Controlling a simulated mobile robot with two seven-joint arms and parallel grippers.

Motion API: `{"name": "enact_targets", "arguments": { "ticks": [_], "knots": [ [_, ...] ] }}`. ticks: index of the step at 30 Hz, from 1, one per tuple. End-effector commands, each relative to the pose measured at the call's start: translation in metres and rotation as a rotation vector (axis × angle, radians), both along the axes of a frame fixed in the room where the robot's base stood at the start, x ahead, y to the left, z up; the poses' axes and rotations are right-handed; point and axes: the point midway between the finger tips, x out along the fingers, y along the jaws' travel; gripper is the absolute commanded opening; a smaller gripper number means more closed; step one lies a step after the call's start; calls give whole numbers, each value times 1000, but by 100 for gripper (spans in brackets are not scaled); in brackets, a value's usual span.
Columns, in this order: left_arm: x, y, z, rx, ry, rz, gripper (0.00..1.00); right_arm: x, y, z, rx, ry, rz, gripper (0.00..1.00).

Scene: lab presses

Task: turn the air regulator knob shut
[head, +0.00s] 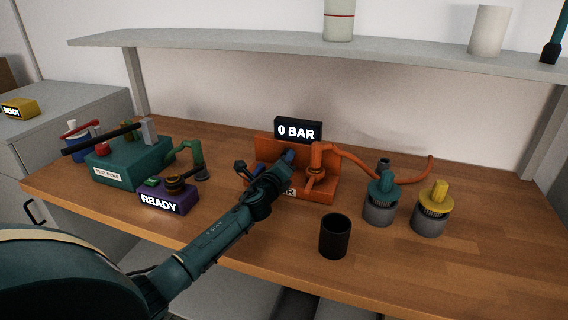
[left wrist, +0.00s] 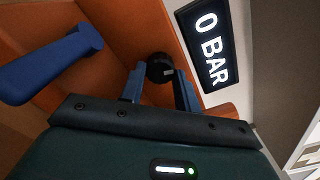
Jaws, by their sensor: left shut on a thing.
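The air regulator is an orange unit (head: 322,192) in the middle of the bench, and its orange body (left wrist: 165,25) fills the upper left of the left wrist view. A black round knob (left wrist: 160,67) shows between the fingers of my left gripper (left wrist: 160,88). The gripper (head: 286,158) is shut on this knob. In the head view my gripper and wrist hide the knob and part of the unit. The display (head: 297,130) above the unit reads 0 BAR, and it also shows in the left wrist view (left wrist: 208,45). My right gripper is not in view.
A blue lever (left wrist: 50,65) is left of my fingers. An orange hose (head: 370,165) runs right. A black cup (head: 335,236) and two grey-based fittings (head: 379,208) (head: 430,222) stand right. A green test pump (head: 130,160) and purple READY box (head: 166,197) are left.

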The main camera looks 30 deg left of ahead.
Motion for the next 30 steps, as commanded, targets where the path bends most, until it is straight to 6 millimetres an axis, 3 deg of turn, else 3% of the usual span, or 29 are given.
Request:
{"name": "enact_targets", "arguments": {
  "ticks": [12, 30],
  "knots": [
    [0, 0, 0, -220, -53, 1, 9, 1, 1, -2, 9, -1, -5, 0],
    [0, 0, 0, -265, -63, 1, 9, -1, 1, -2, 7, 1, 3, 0]
  ]
}}
